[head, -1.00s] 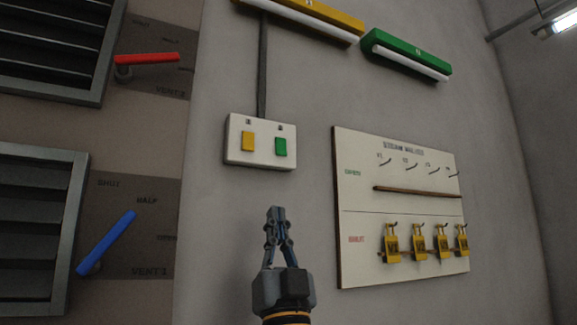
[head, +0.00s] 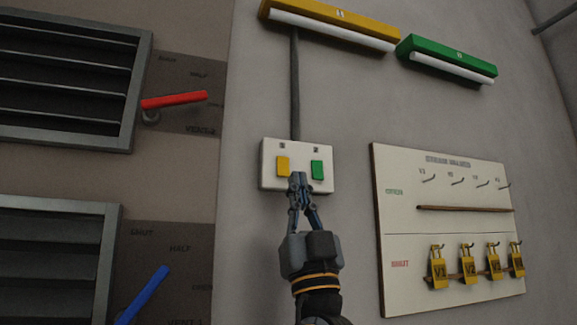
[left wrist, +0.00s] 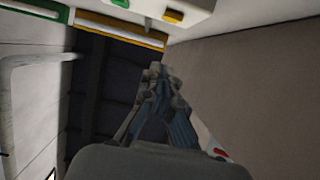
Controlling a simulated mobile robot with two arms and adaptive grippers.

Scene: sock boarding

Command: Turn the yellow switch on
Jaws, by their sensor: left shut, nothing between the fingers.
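The yellow switch (head: 283,166) is the left rocker on a white switch plate (head: 268,182) on the wall. A green switch (head: 318,170) sits to its right on the same plate. My left gripper (head: 299,178) is shut and empty, its tips just below and between the two switches. In the head view I cannot tell whether the tips touch the plate. In the left wrist view the gripper (left wrist: 155,72) points up toward the yellow switch (left wrist: 173,16) at the top, and a gap shows between them. My right gripper is not in view.
A yellow lamp fixture (head: 330,22) and a green one (head: 447,59) hang above. A board (head: 445,220) with yellow tags is at the right. Red (head: 175,100) and blue (head: 148,292) vent levers are at the left.

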